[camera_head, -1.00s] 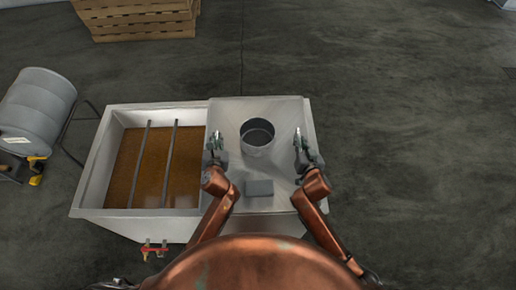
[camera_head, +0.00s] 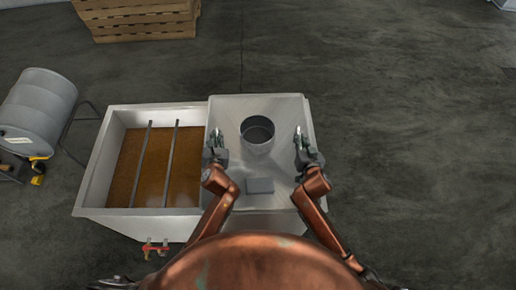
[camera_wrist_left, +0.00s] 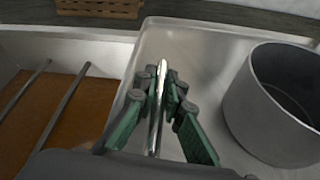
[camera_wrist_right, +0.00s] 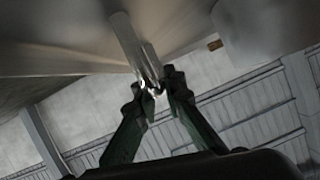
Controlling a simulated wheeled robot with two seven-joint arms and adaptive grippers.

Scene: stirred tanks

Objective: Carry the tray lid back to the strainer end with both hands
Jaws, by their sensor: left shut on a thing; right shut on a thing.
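The tray lid (camera_head: 225,108) is a pale metal sheet over the right part of the tank (camera_head: 88,185). A round grey metal cylinder (camera_head: 257,137) and a small grey block (camera_head: 260,186) are on it. My left gripper (camera_head: 217,137) is shut on a shiny metal bar handle by the lid's left edge; the bar (camera_wrist_left: 160,85) shows between its fingers in the left wrist view. My right gripper (camera_head: 299,137) is shut on a matching bar (camera_wrist_right: 128,42) on the lid's right side. I cannot tell whether the lid touches the tank rim.
The open left part of the tank holds brown liquid (camera_head: 190,165) under two dark bars (camera_head: 143,160). A red-handled valve (camera_head: 155,249) sticks out in front. The floor at right is clear.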

